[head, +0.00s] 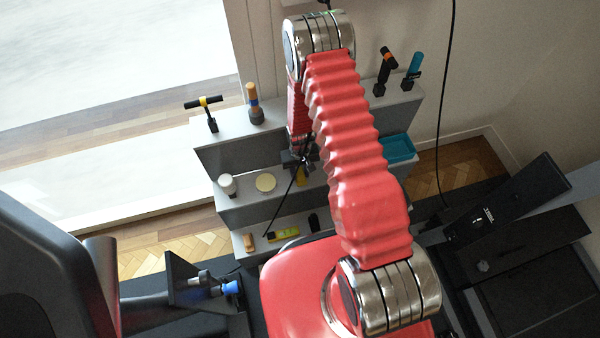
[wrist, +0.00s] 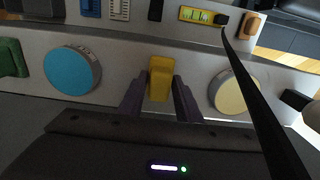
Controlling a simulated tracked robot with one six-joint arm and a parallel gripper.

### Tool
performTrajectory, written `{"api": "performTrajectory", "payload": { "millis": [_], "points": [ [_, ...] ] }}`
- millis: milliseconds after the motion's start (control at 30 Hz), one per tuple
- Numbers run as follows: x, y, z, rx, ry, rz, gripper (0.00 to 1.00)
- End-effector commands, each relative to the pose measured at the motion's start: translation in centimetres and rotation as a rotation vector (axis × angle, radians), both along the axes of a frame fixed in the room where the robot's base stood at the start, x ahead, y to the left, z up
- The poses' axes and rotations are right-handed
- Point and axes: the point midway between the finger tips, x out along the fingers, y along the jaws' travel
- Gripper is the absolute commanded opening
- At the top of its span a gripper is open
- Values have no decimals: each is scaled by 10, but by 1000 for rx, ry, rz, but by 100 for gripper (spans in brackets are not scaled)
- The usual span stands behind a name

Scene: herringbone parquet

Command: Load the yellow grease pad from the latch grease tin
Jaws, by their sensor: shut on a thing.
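My gripper (wrist: 160,100) is shut on the yellow grease pad (wrist: 160,76), a small yellow block standing between its two dark fingers. In the head view the pad (head: 300,178) is a small yellow patch under my gripper (head: 298,160), above the middle step of the shelf. A round tin with a pale yellow top (wrist: 237,91) lies right of the fingers in the wrist view and shows in the head view as a pale disc (head: 265,182). A round tin with a blue top (wrist: 70,70) lies left of the fingers. I cannot read either label.
The grey stepped shelf (head: 240,208) holds a white jar (head: 228,184), a teal tray (head: 398,147) and upright tools above. A yellow level (head: 283,235) lies on the lowest step. A dark cable (wrist: 262,120) crosses the wrist view's right side. My arm hides part of the shelf.

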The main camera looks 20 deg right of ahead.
Motion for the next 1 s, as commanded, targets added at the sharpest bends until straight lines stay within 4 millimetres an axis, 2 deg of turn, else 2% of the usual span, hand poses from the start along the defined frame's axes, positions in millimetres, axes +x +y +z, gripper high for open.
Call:
{"api": "performTrajectory", "payload": {
  "millis": [167, 1000],
  "points": [
    [0, 0, 0, 0, 0, 0, 10],
    [1, 0, 43, 0, -2, 0, 10]
  ]
}}
